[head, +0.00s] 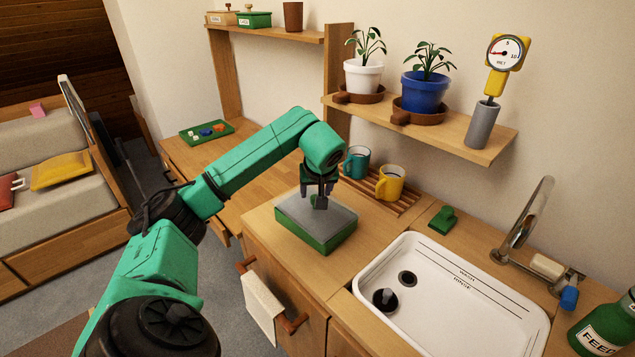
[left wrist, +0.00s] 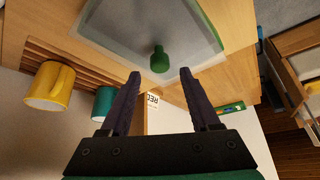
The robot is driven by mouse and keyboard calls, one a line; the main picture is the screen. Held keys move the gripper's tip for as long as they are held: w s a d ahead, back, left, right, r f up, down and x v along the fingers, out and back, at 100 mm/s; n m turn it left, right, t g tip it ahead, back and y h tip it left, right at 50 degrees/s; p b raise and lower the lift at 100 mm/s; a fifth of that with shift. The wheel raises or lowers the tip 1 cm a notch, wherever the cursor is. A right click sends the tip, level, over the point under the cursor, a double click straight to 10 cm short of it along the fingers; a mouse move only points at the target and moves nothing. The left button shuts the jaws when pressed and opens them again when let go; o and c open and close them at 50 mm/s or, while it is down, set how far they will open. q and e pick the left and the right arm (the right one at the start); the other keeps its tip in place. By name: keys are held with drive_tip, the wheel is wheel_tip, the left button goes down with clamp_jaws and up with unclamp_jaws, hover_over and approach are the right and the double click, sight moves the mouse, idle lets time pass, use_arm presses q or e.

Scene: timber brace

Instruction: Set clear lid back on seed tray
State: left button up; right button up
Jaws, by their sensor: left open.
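The green seed tray (head: 332,244) stands on the wooden counter left of the sink. The clear lid (head: 296,208) looks pale and see-through and lies over the tray's top; I cannot tell whether it is fully seated. In the left wrist view the lid (left wrist: 118,20) has a green knob (left wrist: 159,60). My left gripper (head: 319,190) is above the lid, pointing down, open and empty. In the left wrist view its fingers (left wrist: 160,74) are spread, with the knob beyond the gap between their tips. My right gripper is not in view.
A teal mug (head: 356,163) and a yellow mug (head: 391,183) stand on a slatted rack (head: 408,203) behind the tray. The white sink (head: 450,300) is at right, with a green object (head: 442,220) behind it. A towel (head: 262,305) hangs on the front rail.

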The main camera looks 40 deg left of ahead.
use_arm(q)
drive_tip(key=v, duration=0.8)
drive_tip(key=shift+d+r, duration=0.15)
drive_tip(key=shift+r, duration=0.15)
drive_tip(key=shift+s, duration=0.15)
